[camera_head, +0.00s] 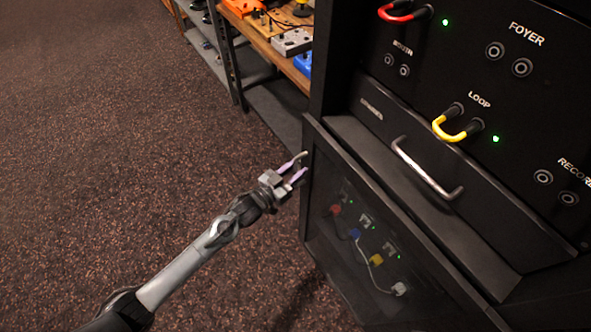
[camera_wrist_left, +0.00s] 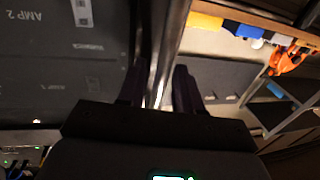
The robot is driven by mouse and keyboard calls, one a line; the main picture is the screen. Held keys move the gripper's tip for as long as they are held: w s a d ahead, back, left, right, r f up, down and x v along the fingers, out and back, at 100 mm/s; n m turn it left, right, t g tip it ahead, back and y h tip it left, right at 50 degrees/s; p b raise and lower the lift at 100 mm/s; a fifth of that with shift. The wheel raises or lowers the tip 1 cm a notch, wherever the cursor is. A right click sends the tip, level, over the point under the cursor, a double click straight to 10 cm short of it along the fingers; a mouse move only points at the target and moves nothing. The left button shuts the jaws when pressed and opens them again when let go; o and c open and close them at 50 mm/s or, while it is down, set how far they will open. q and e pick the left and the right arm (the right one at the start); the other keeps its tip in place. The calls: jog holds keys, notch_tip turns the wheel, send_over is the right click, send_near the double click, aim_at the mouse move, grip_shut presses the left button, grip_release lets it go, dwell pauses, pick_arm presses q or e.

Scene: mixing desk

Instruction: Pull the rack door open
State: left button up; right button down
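The rack door (camera_head: 312,190) is a dark-framed, see-through panel low on the black rack; red, blue, yellow and white plugs show through it. I cannot tell surely whether it stands slightly ajar. My left gripper (camera_head: 299,166) is at the door's left edge, near its upper corner. In the left wrist view, the gripper (camera_wrist_left: 158,88) has its two dark fingers apart, with a shiny upright strip (camera_wrist_left: 164,60) running between them. The strip looks like the door's edge or a pull on it; I see no clear grip. My right gripper is not in view.
Above the door is a drawer with a silver handle (camera_head: 426,168), and a panel with a yellow cable loop (camera_head: 456,130) and red loop (camera_head: 405,12). A wooden shelf (camera_head: 262,42) with pedals stands behind left. The carpeted floor (camera_head: 120,120) at left is clear.

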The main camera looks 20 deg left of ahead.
pick_arm(q)
jog(key=shift+w, duration=0.15)
grip_shut()
dwell(0.4)
